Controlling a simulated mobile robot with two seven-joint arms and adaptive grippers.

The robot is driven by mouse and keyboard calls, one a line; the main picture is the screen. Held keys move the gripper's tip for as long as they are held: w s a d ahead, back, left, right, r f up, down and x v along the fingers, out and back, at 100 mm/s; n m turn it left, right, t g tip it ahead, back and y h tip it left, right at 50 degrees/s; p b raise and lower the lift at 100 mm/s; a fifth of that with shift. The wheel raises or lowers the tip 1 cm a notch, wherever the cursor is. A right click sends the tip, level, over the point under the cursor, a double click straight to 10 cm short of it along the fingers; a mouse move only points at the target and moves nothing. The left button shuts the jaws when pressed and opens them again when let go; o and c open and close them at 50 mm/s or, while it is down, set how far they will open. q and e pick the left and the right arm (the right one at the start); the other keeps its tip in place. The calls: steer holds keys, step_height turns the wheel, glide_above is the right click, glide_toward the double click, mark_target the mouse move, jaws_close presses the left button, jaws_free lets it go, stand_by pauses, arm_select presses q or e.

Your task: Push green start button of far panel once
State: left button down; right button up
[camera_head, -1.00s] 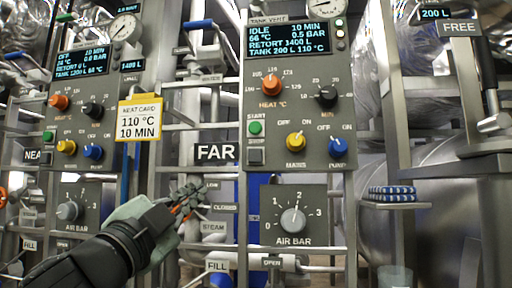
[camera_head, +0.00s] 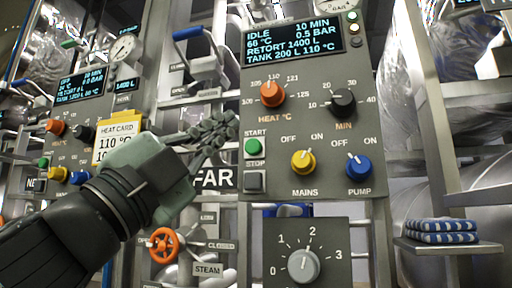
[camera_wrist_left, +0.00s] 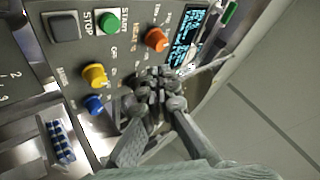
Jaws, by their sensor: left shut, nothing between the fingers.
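The green button also shows in the left wrist view (camera_wrist_left: 109,23), at the upper left, past the fingers. My left gripper (camera_head: 222,128) is shut and empty, just left of the green button in the head view and apart from it in the picture. In the left wrist view its closed fingertips (camera_wrist_left: 154,82) show in front of the panel knobs. My right gripper is not in view.
The far panel carries an orange heat knob (camera_head: 272,94), a black minute knob (camera_head: 342,103), a yellow mains knob (camera_head: 303,162) and a blue pump knob (camera_head: 358,167). An air dial (camera_head: 303,265) is below. The near panel (camera_head: 62,135) and heat card (camera_head: 117,141) stand left.

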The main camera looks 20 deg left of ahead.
mark_target(245, 146)
arm_select(q)
steer(key=w, duration=0.9)
steer(key=shift+d+b, duration=0.15)
steer(key=shift+b, duration=0.25)
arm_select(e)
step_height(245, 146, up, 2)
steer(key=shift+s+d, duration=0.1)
arm_select(q)
steer(key=shift+s, duration=0.1)
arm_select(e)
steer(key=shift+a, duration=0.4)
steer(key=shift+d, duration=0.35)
arm_select(q)
steer(key=shift+w, duration=0.45)
steer(key=shift+w, duration=0.1)
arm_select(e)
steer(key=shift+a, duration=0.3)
